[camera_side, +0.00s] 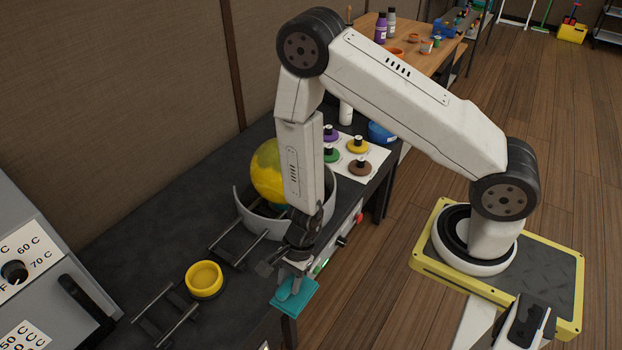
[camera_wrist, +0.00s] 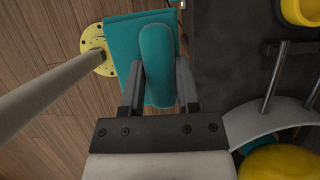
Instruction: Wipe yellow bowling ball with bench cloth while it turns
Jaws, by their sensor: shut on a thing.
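The yellow bowling ball (camera_side: 266,172) sits inside a grey curved guard (camera_side: 262,222) on the dark bench; part of it is behind my arm. Its surface looks unevenly coloured, and a teal bit shows under it. In the wrist view the ball (camera_wrist: 280,163) is cut off at the lower right. My gripper (camera_wrist: 159,88) is shut on a raised fold of the teal bench cloth (camera_wrist: 158,60). I cannot tell whether the ball is turning.
A yellow ring-shaped cup (camera_side: 204,279) and metal rails (camera_side: 160,315) stand to the left on the bench. A grey panel with a dial (camera_side: 50,270) is at far left. A white sheet with coloured-based bottles (camera_side: 350,152) lies behind the guard. Red and green controls line the bench front.

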